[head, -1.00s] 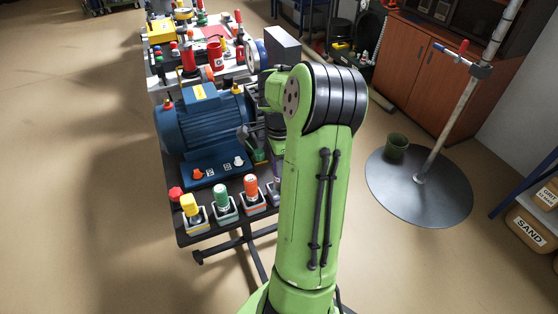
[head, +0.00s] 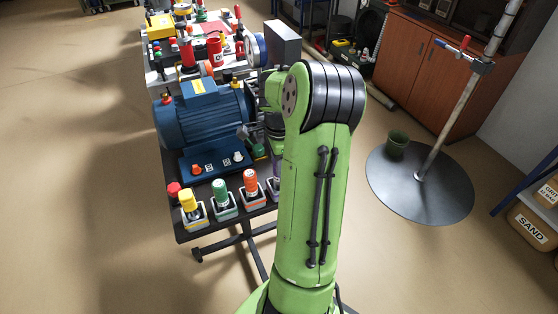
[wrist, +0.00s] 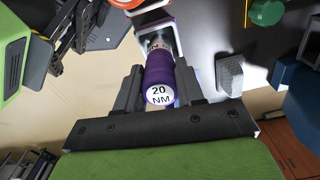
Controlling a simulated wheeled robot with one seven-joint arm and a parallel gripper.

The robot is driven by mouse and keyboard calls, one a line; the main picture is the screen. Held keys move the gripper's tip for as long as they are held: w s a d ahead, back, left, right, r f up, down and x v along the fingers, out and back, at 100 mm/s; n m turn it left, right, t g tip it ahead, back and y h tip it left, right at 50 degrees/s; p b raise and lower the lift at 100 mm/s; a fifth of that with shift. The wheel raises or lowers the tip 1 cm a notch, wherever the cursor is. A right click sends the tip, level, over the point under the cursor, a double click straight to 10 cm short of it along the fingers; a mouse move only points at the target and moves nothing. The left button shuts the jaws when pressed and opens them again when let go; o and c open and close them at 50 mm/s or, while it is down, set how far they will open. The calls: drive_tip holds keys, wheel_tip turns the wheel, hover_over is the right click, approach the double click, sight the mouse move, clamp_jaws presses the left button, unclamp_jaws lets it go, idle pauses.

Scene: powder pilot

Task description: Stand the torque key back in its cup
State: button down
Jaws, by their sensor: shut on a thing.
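The torque key (wrist: 160,82), with a purple handle and a white end marked "20 NM", is between the fingers of my gripper (wrist: 159,76) in the wrist view. My gripper is shut on the handle. Beyond the handle, the key's far end points at a pale-rimmed square cup (wrist: 181,42) and overlaps its opening. I cannot tell how deep the far end is in the cup. In the head view my arm hides most of the key and the cup; only a sliver of purple (head: 275,168) shows beside it.
Yellow (head: 188,200), green (head: 220,189) and orange (head: 250,181) handled keys stand in cups along the table's front edge. A blue motor (head: 203,117) stands behind them, close to my gripper. A round black stand base (head: 440,190) is on the floor at right.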

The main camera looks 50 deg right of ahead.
drive_tip(key=shift+f+b, duration=0.75)
drive_tip(key=shift+f, duration=0.3)
drive_tip(key=c, duration=0.6)
unclamp_jaws()
wheel_tip(320, 180, up, 16)
drive_tip(key=p, duration=0.4)
drive_tip(key=shift+f, duration=0.1)
drive_tip(key=a+r+n+t+h+p, duration=0.1)
drive_tip(key=a+r+n, duration=0.2)
drive_tip(key=a+n, duration=0.55)
drive_tip(key=a+r+n+t+h, duration=0.1)
drive_tip(key=a+r+n, duration=0.35)
drive_tip(key=a, duration=0.75)
drive_tip(key=s+a+f+n+t, duration=0.1)
drive_tip(key=s+a+n, duration=0.2)
drive_tip(key=n, duration=0.1)
drive_tip(key=s+a+f+n+t+y, duration=0.1)
drive_tip(key=s+a+n, duration=0.2)
drive_tip(key=a+n, duration=0.1)
drive_tip(key=s+a+f+n+t+y, duration=0.1)
drive_tip(key=s+a+n, duration=0.1)
drive_tip(key=a+n, duration=0.1)
drive_tip(key=shift+s+a+n+t, duration=0.15)
drive_tip(key=shift+s+n+t, duration=0.2)
drive_tip(key=shift+n, duration=0.35)
